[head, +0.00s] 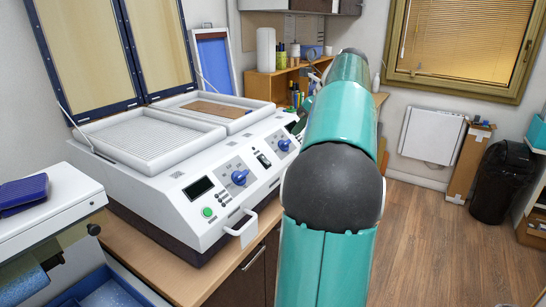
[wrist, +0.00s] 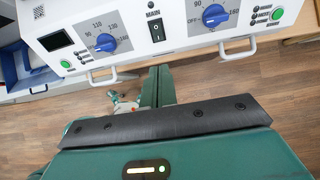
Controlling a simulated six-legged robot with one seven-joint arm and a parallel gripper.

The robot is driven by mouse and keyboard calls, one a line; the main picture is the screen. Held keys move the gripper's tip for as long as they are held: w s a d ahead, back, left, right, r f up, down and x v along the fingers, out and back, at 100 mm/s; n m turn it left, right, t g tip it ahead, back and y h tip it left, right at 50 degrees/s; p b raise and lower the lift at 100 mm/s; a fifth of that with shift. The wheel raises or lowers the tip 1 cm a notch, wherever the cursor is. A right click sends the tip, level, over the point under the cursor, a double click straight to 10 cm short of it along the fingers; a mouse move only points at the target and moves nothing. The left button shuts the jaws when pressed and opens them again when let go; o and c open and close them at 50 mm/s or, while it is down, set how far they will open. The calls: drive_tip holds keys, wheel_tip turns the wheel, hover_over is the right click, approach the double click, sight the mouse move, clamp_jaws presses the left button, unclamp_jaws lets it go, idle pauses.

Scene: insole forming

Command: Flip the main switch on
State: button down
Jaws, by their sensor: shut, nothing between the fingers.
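The main switch (wrist: 158,29) is a black rocker under the word MAIN on the white forming machine's front panel (wrist: 133,38). It also shows in the head view as a small black rocker (head: 264,159) between two blue knobs. Its on or off position is not clear. My gripper (wrist: 161,70) is shut and empty in the wrist view. Its green fingers point at the panel and their tips appear just below the switch in the picture; contact cannot be made out. In the head view my arm hides most of the gripper.
Blue dials (wrist: 106,42) and (wrist: 214,15) flank the switch. A green button (wrist: 66,64) sits left, and white handles (wrist: 101,78) stick out along the front edge. Two raised lids (head: 85,50) stand behind the machine.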

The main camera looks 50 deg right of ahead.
sight(269, 163)
drive_tip(key=shift+a, duration=0.1)
drive_tip(key=x, duration=1.4)
drive_tip(key=shift+f, duration=0.2)
drive_tip(key=shift+w+r, duration=0.1)
drive_tip(key=shift+r, duration=0.05)
drive_tip(key=shift+r, duration=0.65)
drive_tip(key=shift+r, duration=0.1)
